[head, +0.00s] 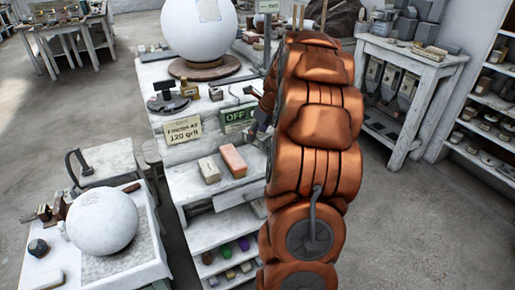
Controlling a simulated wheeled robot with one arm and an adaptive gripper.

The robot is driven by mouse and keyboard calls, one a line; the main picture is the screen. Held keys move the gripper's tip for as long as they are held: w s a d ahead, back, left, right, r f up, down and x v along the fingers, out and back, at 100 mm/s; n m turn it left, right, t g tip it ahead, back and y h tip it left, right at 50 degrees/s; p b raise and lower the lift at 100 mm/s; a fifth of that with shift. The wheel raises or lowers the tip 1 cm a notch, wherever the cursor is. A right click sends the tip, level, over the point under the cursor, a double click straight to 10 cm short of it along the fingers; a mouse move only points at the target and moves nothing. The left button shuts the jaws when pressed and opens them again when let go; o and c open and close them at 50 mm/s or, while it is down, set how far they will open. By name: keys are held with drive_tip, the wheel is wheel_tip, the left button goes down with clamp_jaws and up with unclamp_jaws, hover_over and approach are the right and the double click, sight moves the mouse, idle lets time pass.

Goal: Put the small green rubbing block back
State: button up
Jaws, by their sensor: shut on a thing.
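My orange arm stands upright through the middle of the head view and hides much of the workbench behind it. Dark parts of my gripper (260,120) show at the arm's left edge, above the bench top near the green OFF sign. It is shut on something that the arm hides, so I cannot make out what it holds. A small green block (244,244) lies on the shelf under the bench, beside a purple block (224,250). I cannot tell whether this is the task's rubbing block.
A grey block (209,169) and a pink block (233,161) lie on the bench's front part, by a "Finish at 120 grit" sign (184,130). A large white sphere (199,28) stands behind. A smaller sphere (102,221) sits on the left table. Floor is clear right.

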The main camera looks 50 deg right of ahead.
drive_tip(key=shift+f+p, duration=0.8)
drive_tip(key=shift+f, duration=3)
drive_tip(key=o, duration=1.3)
drive_tip(key=shift+o, duration=0.2)
drive_tip(key=b+v, duration=0.3)
drive_tip(key=v, duration=0.9)
drive_tip(key=s+a+n+g+y, duration=0.1)
drive_tip(key=s+a+n+g, duration=0.15)
drive_tip(key=a+n, duration=0.85)
drive_tip(key=s+a+n+g, duration=0.1)
drive_tip(key=s+a+n, duration=0.35)
drive_tip(key=a, duration=1.05)
drive_tip(key=s+a+f+n+g, duration=0.1)
drive_tip(key=s+a+f+n, duration=0.1)
drive_tip(key=s+a+n, duration=0.4)
drive_tip(key=s+a+f+n+g+h, duration=0.1)
drive_tip(key=s+a+n, duration=0.4)
drive_tip(key=s+n, duration=0.7)
drive_tip(key=shift+s+a+f+n+g, duration=0.15)
drive_tip(key=shift+a+f+n+g, duration=0.3)
drive_tip(key=shift+n, duration=0.5)
